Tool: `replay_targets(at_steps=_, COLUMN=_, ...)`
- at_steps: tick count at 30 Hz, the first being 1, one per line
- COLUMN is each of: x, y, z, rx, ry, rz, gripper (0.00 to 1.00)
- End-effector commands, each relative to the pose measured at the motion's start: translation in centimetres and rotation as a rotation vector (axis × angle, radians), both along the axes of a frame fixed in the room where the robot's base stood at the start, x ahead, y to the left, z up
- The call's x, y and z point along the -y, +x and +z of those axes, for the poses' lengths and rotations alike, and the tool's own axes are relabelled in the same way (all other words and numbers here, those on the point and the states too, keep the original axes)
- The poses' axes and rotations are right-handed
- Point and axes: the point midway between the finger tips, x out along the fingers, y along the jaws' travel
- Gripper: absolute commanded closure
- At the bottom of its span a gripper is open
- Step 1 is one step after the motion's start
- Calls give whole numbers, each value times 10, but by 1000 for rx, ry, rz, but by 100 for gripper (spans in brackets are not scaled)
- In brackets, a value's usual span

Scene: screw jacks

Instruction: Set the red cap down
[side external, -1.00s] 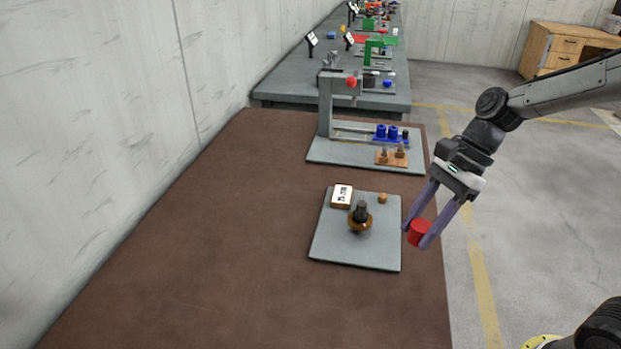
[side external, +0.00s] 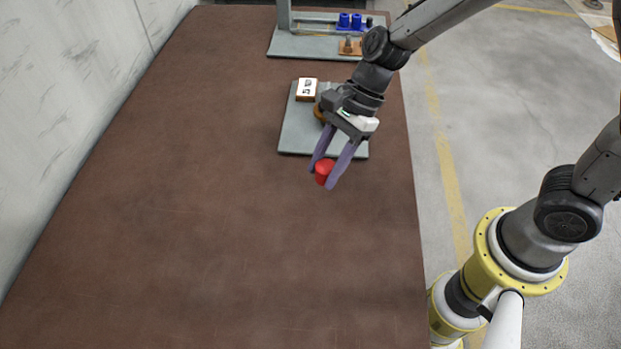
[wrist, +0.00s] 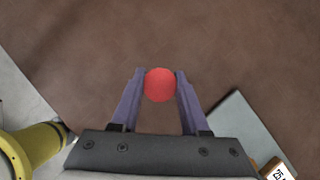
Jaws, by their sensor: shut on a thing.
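The red cap (side external: 324,172) is a small red cylinder held between the two purple fingers of my gripper (side external: 326,174). In the wrist view the red cap (wrist: 160,85) shows as a round red face between the fingertips of my gripper (wrist: 160,88), one finger touching each side. The cap is over the brown table (side external: 200,230), just in front of the grey plate's near edge. I cannot tell how high it is above the table.
The grey plate (side external: 295,138) carries a labelled block (side external: 307,90) and an orange-brown part mostly hidden behind my gripper. A second grey base (side external: 300,47) with blue parts (side external: 350,22) stands farther back. The table is bare to the left and in front.

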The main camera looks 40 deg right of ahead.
Motion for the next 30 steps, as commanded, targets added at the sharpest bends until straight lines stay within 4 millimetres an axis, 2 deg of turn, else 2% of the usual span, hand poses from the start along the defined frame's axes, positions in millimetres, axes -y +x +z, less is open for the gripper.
replay_targets(at_steps=3, x=-7, y=11, z=-15, rx=0, ry=0, rz=1, gripper=100)
replay_targets(at_steps=11, x=-14, y=23, z=-33, rx=0, ry=-1, rz=0, gripper=100)
replay_targets(at_steps=17, x=-14, y=23, z=-59, rx=0, ry=0, rz=-1, gripper=100)
replay_targets(at_steps=30, x=-14, y=23, z=-65, rx=1, ry=0, rz=0, gripper=100)
